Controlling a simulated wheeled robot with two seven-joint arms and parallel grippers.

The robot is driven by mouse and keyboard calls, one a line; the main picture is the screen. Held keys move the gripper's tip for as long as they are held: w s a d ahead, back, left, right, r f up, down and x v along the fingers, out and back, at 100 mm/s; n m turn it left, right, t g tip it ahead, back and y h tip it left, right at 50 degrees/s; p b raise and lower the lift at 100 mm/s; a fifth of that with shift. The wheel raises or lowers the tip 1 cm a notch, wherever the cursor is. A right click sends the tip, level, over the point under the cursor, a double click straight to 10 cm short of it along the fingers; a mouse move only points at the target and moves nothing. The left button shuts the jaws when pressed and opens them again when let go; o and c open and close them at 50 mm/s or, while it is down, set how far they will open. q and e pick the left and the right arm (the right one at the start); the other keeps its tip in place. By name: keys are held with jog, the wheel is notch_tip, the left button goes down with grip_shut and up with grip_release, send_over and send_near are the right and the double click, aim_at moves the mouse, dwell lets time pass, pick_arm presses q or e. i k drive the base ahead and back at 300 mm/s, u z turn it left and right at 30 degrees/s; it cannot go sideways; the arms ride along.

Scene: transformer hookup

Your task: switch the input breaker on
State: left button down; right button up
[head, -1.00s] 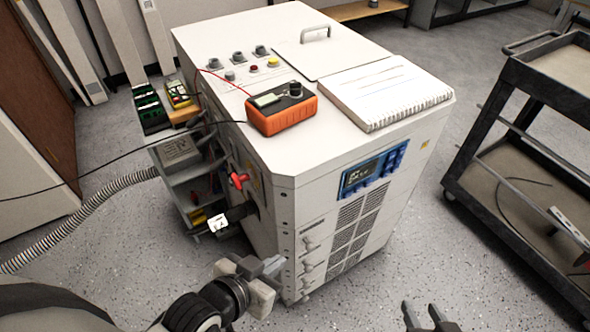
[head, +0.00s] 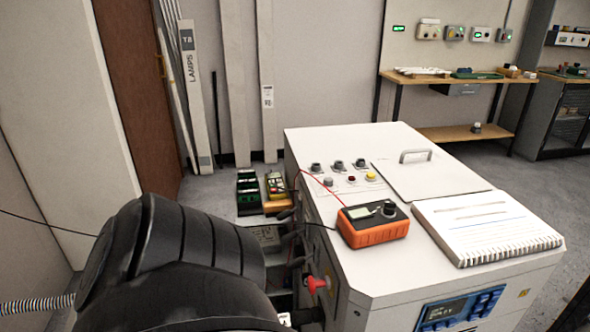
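The white transformer cabinet (head: 365,278) stands at the lower right. A red handle (head: 318,284) sticks out of its left side; its exact position is hard to read. No part is clearly labelled as the input breaker. Small knobs and buttons (head: 345,172) sit on the cabinet's top, and a blue panel with a display (head: 461,310) is on its front, cut by the bottom edge. My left arm's black link fills the lower left and hides part of the cabinet's left side. Neither gripper shows.
An orange meter (head: 372,232) with red and black leads and a spiral notebook (head: 487,226) lie on the cabinet top. Green and yellow devices (head: 262,190) stand beside it. A workbench (head: 455,80) with wall boxes above is at the back. Grey floor lies between.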

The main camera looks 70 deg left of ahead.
aim_at(294, 264)
jog(key=k, duration=0.45)
jog(key=u, duration=1)
jog(key=i, duration=0.5)
jog(key=z, duration=0.05)
